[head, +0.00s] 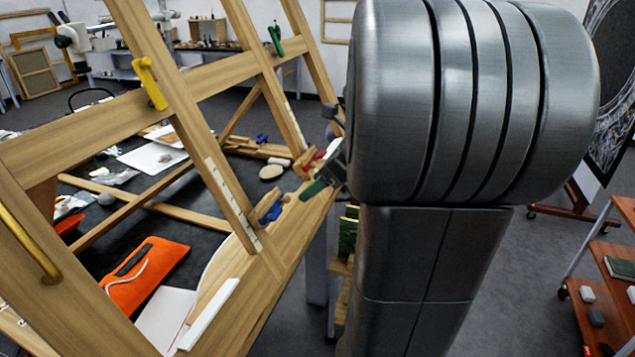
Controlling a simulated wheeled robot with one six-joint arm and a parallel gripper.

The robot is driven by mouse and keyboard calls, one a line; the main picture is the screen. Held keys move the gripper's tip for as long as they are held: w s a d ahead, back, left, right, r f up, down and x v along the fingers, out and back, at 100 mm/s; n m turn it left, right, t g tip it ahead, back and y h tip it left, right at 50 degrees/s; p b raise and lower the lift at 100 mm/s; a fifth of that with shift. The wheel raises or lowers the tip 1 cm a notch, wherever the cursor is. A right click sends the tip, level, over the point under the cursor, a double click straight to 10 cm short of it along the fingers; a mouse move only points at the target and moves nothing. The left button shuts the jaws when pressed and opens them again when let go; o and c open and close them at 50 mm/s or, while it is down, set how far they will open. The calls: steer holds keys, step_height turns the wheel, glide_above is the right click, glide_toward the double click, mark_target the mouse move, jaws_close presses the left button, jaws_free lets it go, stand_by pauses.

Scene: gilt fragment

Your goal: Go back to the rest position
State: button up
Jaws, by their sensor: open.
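My own metallic arm fills the centre and right of the head view and hides much behind it. My gripper (322,172) shows only in part, at the left edge of the arm, over the right end of the wooden frame (232,70). It is open, and I see nothing held in it. Red and dark green parts show close around it; I cannot tell whether they are clamps or fingertips. A blue clamp (270,211) sits on the frame's lower bar, left of the gripper.
The frame also carries a yellow clamp (149,84) and a green clamp (275,40). An orange pouch (150,275) and white sheets lie on the dark table (110,225). A reddish wooden shelf unit (603,262) stands at right. Grey floor (520,285) is open between.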

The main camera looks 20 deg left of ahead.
mark_target(278, 213)
steer(key=p+x, duration=0.1)
steer(key=x, duration=1.3)
steer(key=shift+p, duration=0.35)
steer(key=shift+d+r, duration=0.15)
